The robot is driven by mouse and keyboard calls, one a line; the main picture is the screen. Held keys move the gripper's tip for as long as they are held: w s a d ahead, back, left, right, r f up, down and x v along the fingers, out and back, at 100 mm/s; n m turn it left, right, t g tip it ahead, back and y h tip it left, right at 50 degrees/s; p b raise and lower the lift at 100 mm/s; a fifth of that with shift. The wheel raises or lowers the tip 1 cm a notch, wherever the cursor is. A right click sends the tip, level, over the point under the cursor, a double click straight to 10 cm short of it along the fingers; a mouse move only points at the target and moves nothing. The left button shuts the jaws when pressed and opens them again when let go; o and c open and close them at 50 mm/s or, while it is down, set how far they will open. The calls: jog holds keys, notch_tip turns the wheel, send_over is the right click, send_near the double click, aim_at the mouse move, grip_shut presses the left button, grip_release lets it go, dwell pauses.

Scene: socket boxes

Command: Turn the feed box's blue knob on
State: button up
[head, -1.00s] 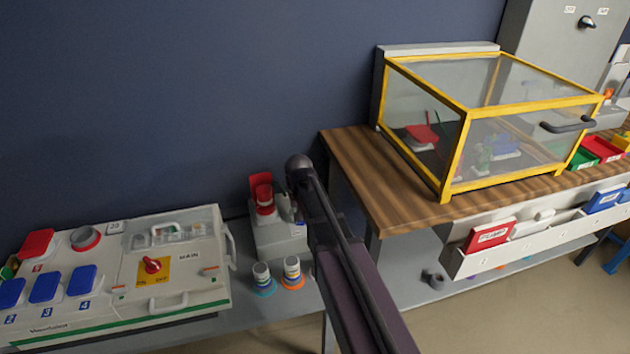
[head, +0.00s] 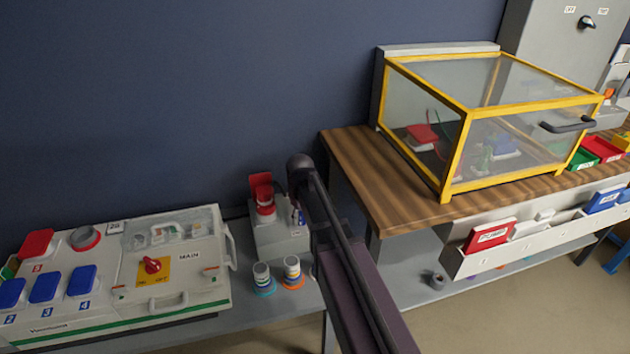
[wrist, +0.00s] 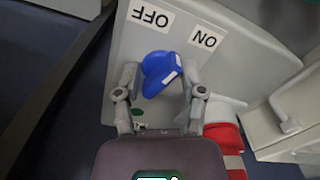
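The feed box (head: 275,240) is a grey box on the bench with a red-lidded socket. In the wrist view its face (wrist: 240,60) carries an OFF label (wrist: 150,17) and an ON label (wrist: 207,39), both upside down. The blue knob (wrist: 160,70) sits below the labels. It shows as a small blue spot in the head view (head: 300,216). My gripper (wrist: 161,76) is at the knob, one finger on each side. The fingers look parted with thin gaps; contact is unclear.
A white panel box (head: 215,270) with a red main knob and blue covers stands at the left. Two small ringed plugs (head: 277,275) stand in front of the feed box. A yellow-framed clear case (head: 455,160) sits on the wooden bench at the right.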

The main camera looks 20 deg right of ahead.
jog(key=n, duration=0.3)
jog(key=shift+w+d+n, duration=0.1)
jog(key=shift+n, duration=0.3)
notch_tip(320, 180, up, 14)
jog(key=p, duration=1.4)
jog(key=s+r+m+p, duration=0.8)
jog(key=s+r+p, duration=0.3)
jog(key=s, duration=0.4)
jog(key=shift+s+a+r+m+p, duration=0.25)
jog(key=shift+s+r+m+p, duration=0.05)
jog(key=shift+r+p, duration=0.1)
jog(key=n+b, duration=0.2)
jog(key=b, duration=1)
send_over(301, 217)
notch_tip(301, 217, down, 12)
jog(key=shift+d, duration=0.1)
jog(key=shift+f, duration=0.2)
